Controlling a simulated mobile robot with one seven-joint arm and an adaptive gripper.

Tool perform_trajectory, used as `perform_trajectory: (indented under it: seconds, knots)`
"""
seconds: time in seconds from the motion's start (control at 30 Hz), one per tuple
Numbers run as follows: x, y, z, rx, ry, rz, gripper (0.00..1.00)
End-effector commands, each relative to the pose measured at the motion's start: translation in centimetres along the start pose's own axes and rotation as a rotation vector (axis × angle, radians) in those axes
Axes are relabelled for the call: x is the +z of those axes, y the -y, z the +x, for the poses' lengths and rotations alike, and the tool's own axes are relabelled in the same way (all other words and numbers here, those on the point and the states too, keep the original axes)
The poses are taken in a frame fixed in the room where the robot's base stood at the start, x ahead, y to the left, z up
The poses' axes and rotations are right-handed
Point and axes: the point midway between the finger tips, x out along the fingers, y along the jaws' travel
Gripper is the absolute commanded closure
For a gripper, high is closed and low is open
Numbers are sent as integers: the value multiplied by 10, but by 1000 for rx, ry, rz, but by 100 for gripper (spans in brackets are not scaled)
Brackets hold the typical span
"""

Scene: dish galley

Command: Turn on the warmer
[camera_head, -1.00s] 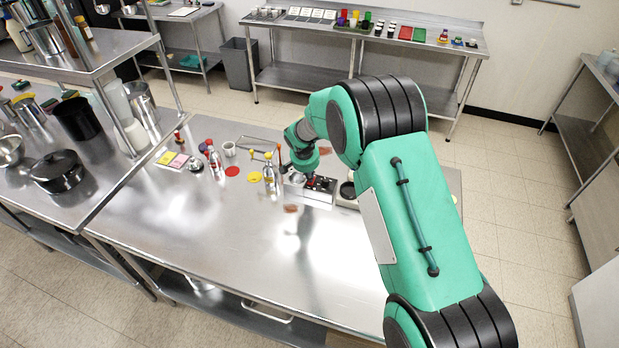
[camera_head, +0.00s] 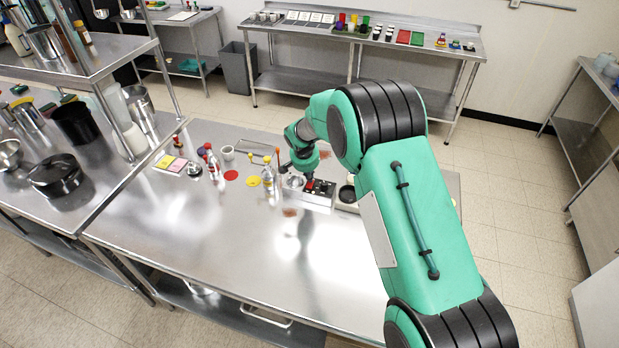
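A small metal appliance with a dark panel and a red part (camera_head: 317,196) stands on the steel table, right of the bottles. It looks like the warmer, but I cannot be sure. A pale unit with a dark round top (camera_head: 347,191) stands just right of it, partly behind my arm. My gripper (camera_head: 308,183) points down at the dark panel, close above it or touching it; I cannot tell which. The fingers are small and dark against the panel, so their opening does not show.
Several capped bottles (camera_head: 267,176), a white cup (camera_head: 227,153), a red disc (camera_head: 231,175) and a yellow disc (camera_head: 253,181) sit left of the appliance. The front of the steel table (camera_head: 215,255) is bare. A pot (camera_head: 55,176) stands on the left counter.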

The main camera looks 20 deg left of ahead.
Motion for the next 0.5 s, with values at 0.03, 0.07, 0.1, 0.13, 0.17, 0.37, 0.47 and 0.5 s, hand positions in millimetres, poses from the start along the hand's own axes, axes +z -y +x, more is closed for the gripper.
perform_trajectory:
  seconds: [0.03, 0.07, 0.1, 0.13, 0.17, 0.37, 0.47, 0.5]
  knots:
    - [-2, 0, -5, -1, -1, 0, 100]
    - [-2, 0, -8, -1, -2, 0, 100]
    - [-3, 0, -12, -2, -2, 0, 100]
    - [-4, 0, -15, -2, -2, 0, 100]
    - [-4, 0, -18, -1, -2, 0, 100]
    - [-5, 0, -46, -1, -1, 0, 100]
    - [-2, 0, -59, -1, -1, 0, 100]
    - [-1, 0, -65, -1, -1, 0, 100]
